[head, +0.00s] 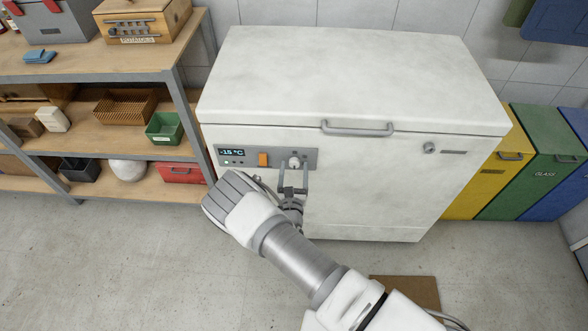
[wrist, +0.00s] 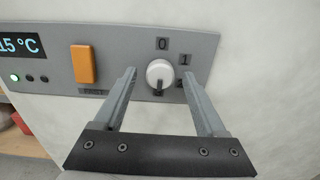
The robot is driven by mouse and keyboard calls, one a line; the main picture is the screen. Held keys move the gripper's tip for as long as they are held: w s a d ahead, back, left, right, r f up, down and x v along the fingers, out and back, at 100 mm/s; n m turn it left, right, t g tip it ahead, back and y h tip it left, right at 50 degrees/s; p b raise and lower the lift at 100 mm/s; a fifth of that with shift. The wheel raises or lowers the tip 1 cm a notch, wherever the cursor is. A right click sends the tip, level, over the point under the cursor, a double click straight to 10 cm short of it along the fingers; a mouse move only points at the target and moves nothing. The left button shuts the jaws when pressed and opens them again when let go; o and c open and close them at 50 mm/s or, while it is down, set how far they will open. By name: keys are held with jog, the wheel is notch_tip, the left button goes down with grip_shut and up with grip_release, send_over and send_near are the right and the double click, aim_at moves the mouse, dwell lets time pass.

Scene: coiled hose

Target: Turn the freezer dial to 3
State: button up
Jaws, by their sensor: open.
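The white chest freezer (head: 350,80) has a grey control panel on its front. The dial (wrist: 159,71) is a round white knob on that panel; it also shows in the head view (head: 295,161). A dark mark on the knob's lower edge points down. My gripper (wrist: 160,77) is open, with one finger to the left of the dial and one to the right. Gaps show between the fingers and the knob.
An orange switch (wrist: 85,64) and a temperature display (head: 232,153) reading -15 °C sit left of the dial. A lid handle (head: 357,129) projects above right. Wooden shelves (head: 120,57) stand to the left, and yellow, green and blue bins (head: 540,165) stand to the right.

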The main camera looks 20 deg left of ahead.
jog(key=p+v, duration=0.1)
jog(key=v, duration=1.6)
jog(key=shift+s+p, duration=0.25)
jog(key=shift+p, duration=0.05)
jog(key=shift+w, duration=0.1)
jog(key=w+d+r+m+g+h+p, duration=0.1)
jog(key=w+d+r+m+g+h, duration=0.15)
jog(key=d+r+m+h, duration=0.4)
jog(key=w+d+r+m+g+h, duration=0.1)
jog(key=w+d+r+m+h, duration=0.25)
jog(key=r, duration=0.55)
jog(key=w+d+r+m+g+h+p, duration=0.1)
jog(key=w+d+r+m+h, duration=0.1)
jog(key=d+r+m+h, duration=0.35)
jog(key=s+d+r+m+g+y+p, duration=0.1)
jog(key=s+d+r+m+g+y, duration=0.1)
jog(key=s+d+r+m+g, duration=0.55)
jog(key=s+d+r+m+g+y+p, duration=0.1)
jog(key=s+d+r+m+g+p, duration=0.15)
jog(key=d+r+m+g, duration=0.5)
jog(key=s+a+r+m+t+y, duration=0.1)
jog(key=s+r+m+t+y, duration=0.2)
jog(key=r, duration=0.4)
jog(key=s+a+r+m+t+y+p, duration=0.1)
jog(key=s+r+m+t+y, duration=0.3)
jog(key=r, duration=0.4)
jog(key=shift+s+a+m+t+y, duration=0.3)
jog(key=shift+a+m+t+y, duration=0.05)
jog(key=shift+a+m+y, duration=0.2)
